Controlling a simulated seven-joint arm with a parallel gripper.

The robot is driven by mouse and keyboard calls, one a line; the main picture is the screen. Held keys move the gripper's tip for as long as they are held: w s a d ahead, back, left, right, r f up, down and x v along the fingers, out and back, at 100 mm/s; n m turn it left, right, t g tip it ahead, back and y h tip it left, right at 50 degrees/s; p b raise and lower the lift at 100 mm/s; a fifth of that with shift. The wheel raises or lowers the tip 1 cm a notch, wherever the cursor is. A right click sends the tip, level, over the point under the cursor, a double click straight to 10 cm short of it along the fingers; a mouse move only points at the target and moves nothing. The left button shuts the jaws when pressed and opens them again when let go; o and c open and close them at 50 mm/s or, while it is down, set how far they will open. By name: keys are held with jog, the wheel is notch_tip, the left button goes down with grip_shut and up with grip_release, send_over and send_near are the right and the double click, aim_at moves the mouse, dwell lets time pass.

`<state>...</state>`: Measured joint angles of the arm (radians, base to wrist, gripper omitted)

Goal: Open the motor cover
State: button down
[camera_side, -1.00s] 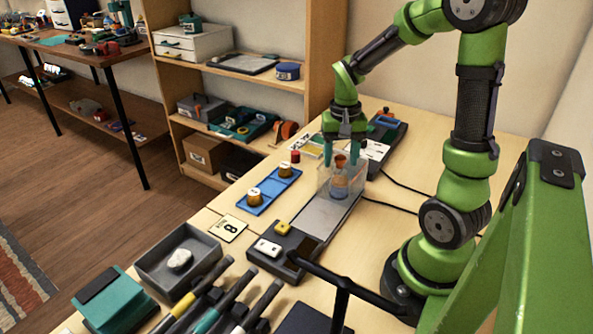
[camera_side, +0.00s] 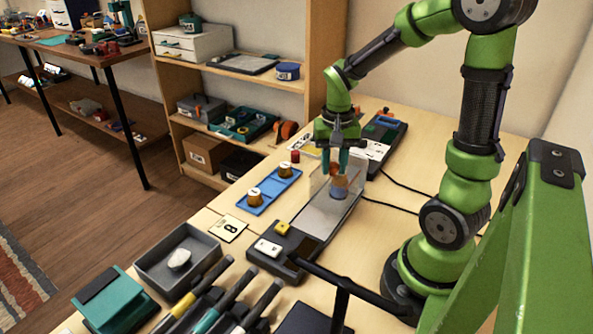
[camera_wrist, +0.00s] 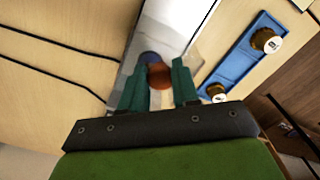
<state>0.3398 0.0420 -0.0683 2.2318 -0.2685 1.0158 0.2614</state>
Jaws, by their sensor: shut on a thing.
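The transparent motor cover (camera_side: 320,178) stands over the far end of a grey base plate (camera_side: 321,213) in the side view. It looks tilted toward the left, though its clear walls make its exact angle hard to tell. A copper-brown knob (camera_side: 335,168) belongs to its top. An orange and blue motor (camera_side: 340,188) shows through the clear wall. My gripper (camera_side: 334,166) points down with its teal fingers on either side of the knob, shut on it. In the wrist view the knob (camera_wrist: 160,76) sits between the fingertips, with a dark blue part (camera_wrist: 149,58) behind it.
A dark block with yellow and white buttons (camera_side: 283,247) sits at the plate's near end. A blue strip with two knobs (camera_side: 272,191) lies left of the cover. A dark device (camera_side: 382,135) stands behind. A grey tray (camera_side: 157,263) and several tools are in front.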

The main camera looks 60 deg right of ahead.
jog(key=a, duration=0.8)
jog(key=c, duration=0.8)
grip_release()
jog(key=shift+d, duration=0.1)
jog(key=shift+r, duration=0.1)
notch_tip(320, 180, up, 17)
jog(key=shift+f, duration=0.1)
